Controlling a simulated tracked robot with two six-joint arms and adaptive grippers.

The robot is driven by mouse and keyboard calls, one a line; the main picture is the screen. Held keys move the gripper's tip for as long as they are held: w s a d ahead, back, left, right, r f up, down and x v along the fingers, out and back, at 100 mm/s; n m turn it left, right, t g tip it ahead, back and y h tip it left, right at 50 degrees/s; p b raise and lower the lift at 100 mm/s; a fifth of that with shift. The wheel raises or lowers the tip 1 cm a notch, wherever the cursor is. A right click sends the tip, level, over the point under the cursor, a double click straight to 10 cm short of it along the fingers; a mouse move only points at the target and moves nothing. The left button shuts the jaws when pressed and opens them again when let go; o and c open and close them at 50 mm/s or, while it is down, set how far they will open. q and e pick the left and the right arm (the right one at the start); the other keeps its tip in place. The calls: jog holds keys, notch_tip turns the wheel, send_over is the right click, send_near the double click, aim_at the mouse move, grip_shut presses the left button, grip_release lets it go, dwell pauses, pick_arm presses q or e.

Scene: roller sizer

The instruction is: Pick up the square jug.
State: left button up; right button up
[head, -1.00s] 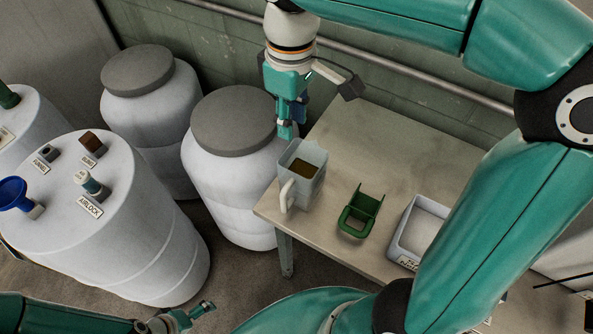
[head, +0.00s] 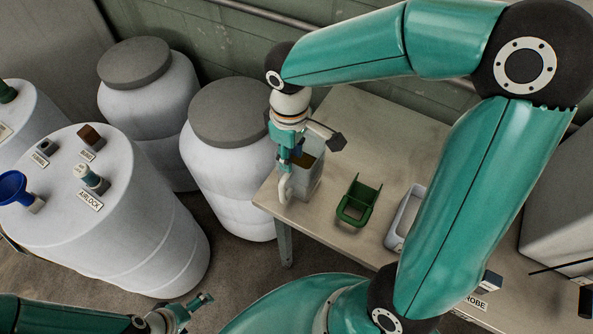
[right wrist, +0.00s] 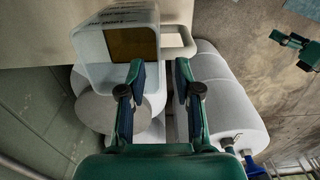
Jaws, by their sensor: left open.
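The square jug (head: 309,182) stands upright at the table's left end, a pale grey square vessel with a white handle (head: 285,189) on its near left side. In the right wrist view the jug (right wrist: 93,48) shows brown contents and a looped handle at the right. My right gripper (right wrist: 160,78) is open there, its fingers apart below the rim and handle in the picture. In the head view it (head: 289,164) hangs over the jug's left side and partly hides it. I cannot tell whether it touches the jug. My left gripper (head: 200,303) is open and empty, low at the left.
A green scoop-like holder (head: 358,204) and a white tray (head: 402,218) are right of the jug on the table (head: 390,120). Large lidded white barrels (head: 232,150) stand close left of the table. A drum (head: 120,225) bears a blue funnel (head: 17,191) and an airlock (head: 90,178).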

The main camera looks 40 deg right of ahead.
aim_at(296, 174)
jog(key=shift+f, duration=1.25)
grip_shut()
